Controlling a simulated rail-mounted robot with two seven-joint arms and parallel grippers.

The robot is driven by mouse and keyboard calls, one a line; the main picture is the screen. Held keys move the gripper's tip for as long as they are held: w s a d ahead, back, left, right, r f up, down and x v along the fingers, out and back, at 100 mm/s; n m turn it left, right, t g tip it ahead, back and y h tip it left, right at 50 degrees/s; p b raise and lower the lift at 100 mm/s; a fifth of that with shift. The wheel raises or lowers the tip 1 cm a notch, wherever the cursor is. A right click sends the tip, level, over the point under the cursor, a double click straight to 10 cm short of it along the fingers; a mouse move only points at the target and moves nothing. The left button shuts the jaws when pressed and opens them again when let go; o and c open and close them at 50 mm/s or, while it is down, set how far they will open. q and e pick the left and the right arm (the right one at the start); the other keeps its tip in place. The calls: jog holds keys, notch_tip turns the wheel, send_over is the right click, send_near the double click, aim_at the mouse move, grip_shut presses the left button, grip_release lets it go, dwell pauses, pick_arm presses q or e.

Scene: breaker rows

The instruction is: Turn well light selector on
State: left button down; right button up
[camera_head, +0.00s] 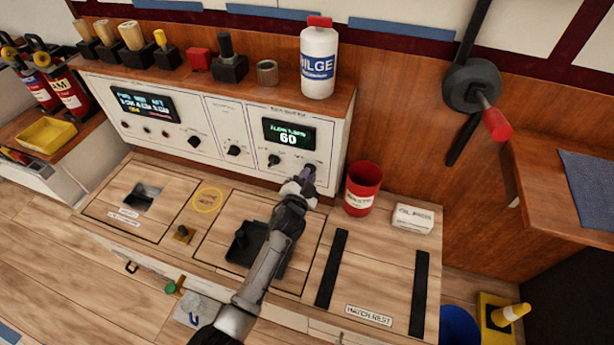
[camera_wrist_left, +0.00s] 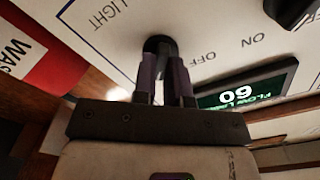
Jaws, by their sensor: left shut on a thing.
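The well light selector is a small black knob (camera_wrist_left: 158,44) on the white control panel (camera_head: 223,152). In the wrist view it sits between the word LIGHT and the words OFF and ON, all upside down. My left gripper (camera_head: 308,174) reaches up to the right end of the panel. In the wrist view its two dark fingers (camera_wrist_left: 163,75) are shut on the knob, one on each side. The fingers cover most of the knob, so I cannot tell which way it points. In the head view the knob is hidden behind the gripper. My right gripper is in neither view.
A green display (camera_head: 288,134) reading 60 is left of the gripper, with other black knobs (camera_head: 234,150) nearby. A red can (camera_head: 362,188) stands close to the right of the gripper. A white box (camera_head: 412,218) and a BILGE bottle (camera_head: 318,62) are near.

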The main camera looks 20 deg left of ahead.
pick_arm(q)
jog(key=c, duration=1.2)
grip_release()
jog(key=shift+o, duration=0.2)
jog(key=s+p, duration=0.3)
jog(key=s, duration=1)
jog(key=shift+s+d, duration=0.25)
jog(key=shift+s, duration=0.15)
